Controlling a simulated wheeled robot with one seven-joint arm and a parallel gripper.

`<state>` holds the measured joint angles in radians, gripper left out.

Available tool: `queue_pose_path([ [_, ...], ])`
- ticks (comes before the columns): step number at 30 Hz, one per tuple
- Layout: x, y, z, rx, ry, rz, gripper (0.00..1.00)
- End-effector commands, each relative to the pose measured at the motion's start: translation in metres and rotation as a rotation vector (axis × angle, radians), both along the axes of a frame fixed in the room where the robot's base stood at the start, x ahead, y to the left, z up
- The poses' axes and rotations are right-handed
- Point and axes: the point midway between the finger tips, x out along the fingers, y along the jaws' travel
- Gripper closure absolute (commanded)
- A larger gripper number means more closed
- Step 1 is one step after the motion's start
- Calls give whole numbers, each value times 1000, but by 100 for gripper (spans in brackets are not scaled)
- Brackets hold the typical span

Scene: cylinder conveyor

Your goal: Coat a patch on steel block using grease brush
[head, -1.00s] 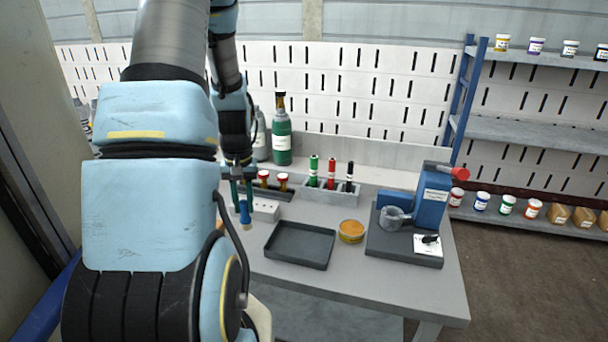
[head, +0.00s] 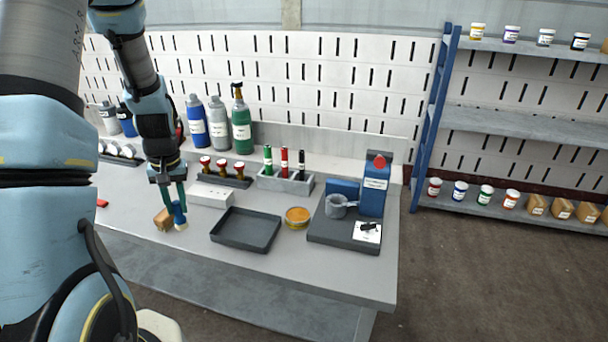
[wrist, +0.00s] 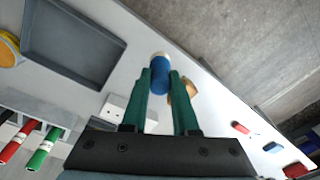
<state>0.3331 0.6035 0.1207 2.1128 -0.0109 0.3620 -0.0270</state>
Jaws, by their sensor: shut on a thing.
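My gripper (head: 172,203) is shut on a blue-handled grease brush (head: 180,213). The brush points down, its pale tip just above or at the grey table; I cannot tell whether it touches. In the wrist view the brush (wrist: 160,76) sticks out beyond the green fingers (wrist: 159,95). A round tin with an orange-yellow top (head: 297,217), perhaps grease, stands right of the black tray. I cannot pick out a steel block for certain. A whitish block with small dark holes (head: 210,195) lies right of the gripper.
A tan block (head: 163,219) sits close left of the brush. The empty black tray (head: 246,230) is to its right, then a blue machine (head: 374,190) on a dark base. Bottles (head: 241,124) and a marker holder (head: 286,182) stand behind. The table's front edge is near.

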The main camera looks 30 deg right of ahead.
Motion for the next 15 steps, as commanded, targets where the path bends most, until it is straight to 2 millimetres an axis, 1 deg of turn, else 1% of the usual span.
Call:
queue_pose_path([
  [1,1,-27,6,8,-18,-58,100],
  [5,1,-89,12,20,-69,-180,100],
  [6,-1,-108,14,23,-86,-218,100],
  [8,-5,-138,16,26,-111,-276,100],
  [9,-9,-158,19,26,-129,-316,100],
  [11,-17,-186,22,26,-153,-373,100],
  [12,-22,-205,24,25,-170,-409,100],
  [15,-37,-244,29,21,-206,-487,100],
])
